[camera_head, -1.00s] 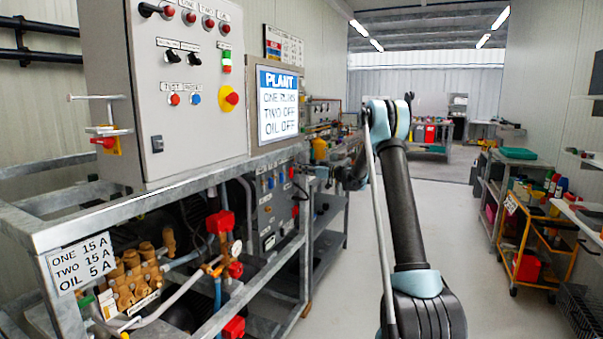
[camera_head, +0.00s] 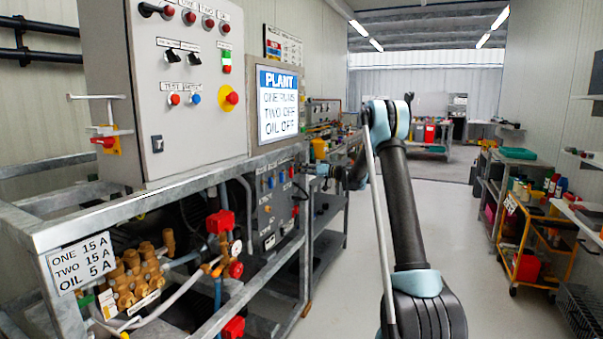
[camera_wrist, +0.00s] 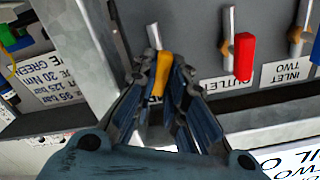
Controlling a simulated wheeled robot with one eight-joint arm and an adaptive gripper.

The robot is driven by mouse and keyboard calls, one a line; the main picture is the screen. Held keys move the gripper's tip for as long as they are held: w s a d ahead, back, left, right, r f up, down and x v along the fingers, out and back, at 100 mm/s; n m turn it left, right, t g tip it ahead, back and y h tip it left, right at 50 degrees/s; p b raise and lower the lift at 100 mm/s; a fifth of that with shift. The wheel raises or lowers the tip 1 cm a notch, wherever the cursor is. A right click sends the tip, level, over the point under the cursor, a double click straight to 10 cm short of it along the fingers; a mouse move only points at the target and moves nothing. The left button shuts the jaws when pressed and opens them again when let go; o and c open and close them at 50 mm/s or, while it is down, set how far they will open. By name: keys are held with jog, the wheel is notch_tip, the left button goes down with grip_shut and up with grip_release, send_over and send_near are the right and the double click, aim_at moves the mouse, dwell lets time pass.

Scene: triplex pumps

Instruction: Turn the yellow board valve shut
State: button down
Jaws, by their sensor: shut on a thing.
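The yellow valve lever (camera_wrist: 160,75) shows in the wrist view, below a silver rod on the grey board (camera_wrist: 190,40). My gripper (camera_wrist: 166,90) has its two dark fingers closed around the lever, one on each side. The lever points mostly down in this view, with a slight tilt. In the head view my gripper is small beside the valve board (camera_head: 272,205), and I cannot make out the yellow lever there.
A red lever (camera_wrist: 243,57) hangs just right of the yellow one, near the labels OUTLET and INLET TWO. A metal rail (camera_wrist: 265,115) runs below the board. In the head view the frame rail (camera_head: 160,205) is close by, and the aisle floor (camera_head: 450,230) is clear.

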jog(key=m, duration=1.2)
jog(key=shift+w+d+f+m, duration=0.25)
jog(key=shift+w+m, duration=0.05)
jog(key=shift+m, duration=0.1)
dwell(0.3)
jog(key=c, duration=1.9)
grip_release()
jog(key=shift+f, duration=0.1)
jog(key=shift+a, duration=0.1)
jog(key=shift+s, duration=0.1)
jog(key=v, duration=1.2)
